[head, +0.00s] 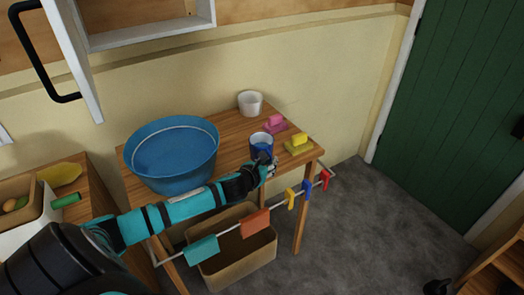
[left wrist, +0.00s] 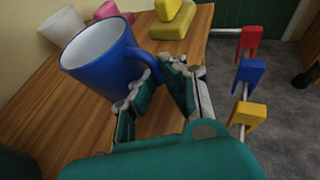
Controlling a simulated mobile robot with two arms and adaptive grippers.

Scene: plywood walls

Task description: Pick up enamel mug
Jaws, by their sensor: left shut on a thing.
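The enamel mug (head: 261,145) is blue with a white inside and stands upright at the front of the wooden table. In the left wrist view the mug (left wrist: 98,68) is large, with its handle towards my fingers. My left gripper (head: 266,166) reaches it from the front and is shut on it. In the left wrist view the fingers of my left gripper (left wrist: 152,88) are at the handle side; the exact contact is partly hidden. My right gripper is not in view.
A large blue basin (head: 174,183) fills the table's left side. A white cup (head: 250,103), a pink block (head: 275,123) and a yellow block (head: 299,144) stand near the mug. A front rail (head: 226,231) carries cloths and coloured clips. A box (head: 238,257) sits below.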

